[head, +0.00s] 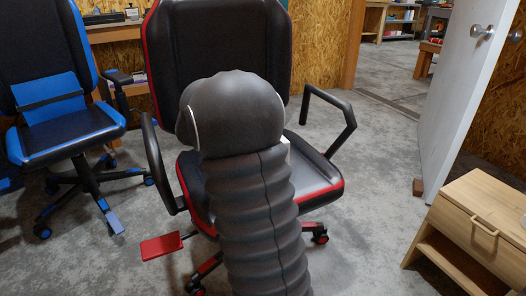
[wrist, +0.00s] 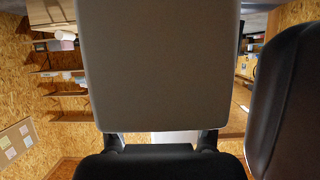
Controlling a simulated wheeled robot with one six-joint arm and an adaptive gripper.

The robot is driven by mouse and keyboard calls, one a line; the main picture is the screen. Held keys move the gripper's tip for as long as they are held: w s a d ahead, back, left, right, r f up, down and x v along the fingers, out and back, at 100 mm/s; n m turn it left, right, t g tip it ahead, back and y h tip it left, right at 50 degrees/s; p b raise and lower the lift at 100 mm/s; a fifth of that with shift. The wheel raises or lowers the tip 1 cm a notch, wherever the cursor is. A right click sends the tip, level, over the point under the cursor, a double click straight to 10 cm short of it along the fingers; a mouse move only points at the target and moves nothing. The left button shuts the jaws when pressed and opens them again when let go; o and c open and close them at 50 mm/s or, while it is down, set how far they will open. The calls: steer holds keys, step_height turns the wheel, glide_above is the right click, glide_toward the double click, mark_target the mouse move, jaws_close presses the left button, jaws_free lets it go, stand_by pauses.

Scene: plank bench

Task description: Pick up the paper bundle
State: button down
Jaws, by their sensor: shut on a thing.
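A broad, pale grey, flat-faced block, which I take to be the paper bundle (wrist: 160,65), fills the upper middle of the wrist view, very close to the camera. My gripper (wrist: 160,141) is at its lower edge, with dark fingers at left and right. It is shut on the bundle, though the contact is partly hidden. A white patch shows between the fingers. In the head view my dark arm hides the gripper and most of what it holds. Thin white slivers show beside the arm's rounded top; I cannot tell whether they are the bundle.
A black and red chair (head: 320,180) stands directly beyond my arm, its armrests on both sides. A black and blue chair (head: 70,140) is at left. A wooden drawer cabinet (head: 480,225) and white door (head: 470,100) are at right. Floor is bare between chair and cabinet.

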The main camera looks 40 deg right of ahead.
step_height(320, 180, up, 28)
steer(key=p, duration=0.3)
